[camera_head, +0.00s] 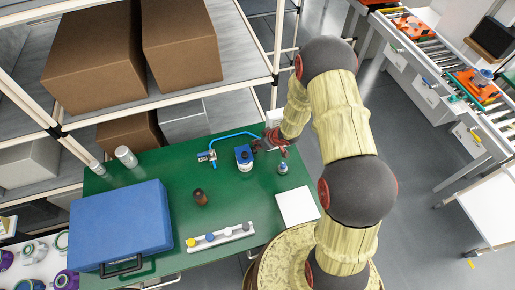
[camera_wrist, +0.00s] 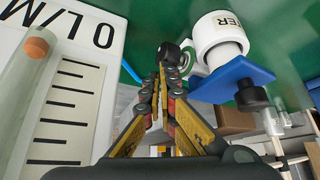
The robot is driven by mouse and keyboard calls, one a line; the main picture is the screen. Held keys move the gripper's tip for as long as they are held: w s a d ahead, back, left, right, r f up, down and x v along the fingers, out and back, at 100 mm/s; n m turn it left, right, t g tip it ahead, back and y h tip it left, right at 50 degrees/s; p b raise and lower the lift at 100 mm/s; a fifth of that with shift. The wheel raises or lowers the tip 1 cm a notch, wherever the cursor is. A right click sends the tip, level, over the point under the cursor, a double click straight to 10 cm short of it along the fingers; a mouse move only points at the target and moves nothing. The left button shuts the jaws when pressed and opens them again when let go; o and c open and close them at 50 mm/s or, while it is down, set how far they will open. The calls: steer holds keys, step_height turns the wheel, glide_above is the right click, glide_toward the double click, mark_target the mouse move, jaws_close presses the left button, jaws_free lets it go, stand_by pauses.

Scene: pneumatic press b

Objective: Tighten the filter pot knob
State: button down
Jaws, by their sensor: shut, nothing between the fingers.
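In the wrist view, the white filter pot (camera_wrist: 217,36) has dark lettering ending in "ER" and sits against a blue bracket (camera_wrist: 232,78). A black knob-like part (camera_wrist: 251,97) shows on the bracket's other side. Another small dark round part (camera_wrist: 169,53) shows just beyond my fingertips; I cannot tell whether it is the filter pot knob or whether I touch it. My gripper (camera_wrist: 160,76) is shut and empty, its fingers converging beside the pot. In the head view, my gripper (camera_head: 262,145) is just right of the blue and white filter unit (camera_head: 243,156).
A clear flow gauge (camera_wrist: 68,95) with an orange ball is close on the left in the wrist view. A blue hose (camera_head: 232,134) arches behind the filter unit.

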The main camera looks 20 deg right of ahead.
steer(key=shift+w+r, duration=0.1)
steer(key=shift+r, duration=0.1)
step_height(320, 180, up, 5)
steer(key=p, duration=0.4)
steer(key=shift+p, duration=0.4)
steer(key=shift+f, duration=0.1)
stand_by(0.4)
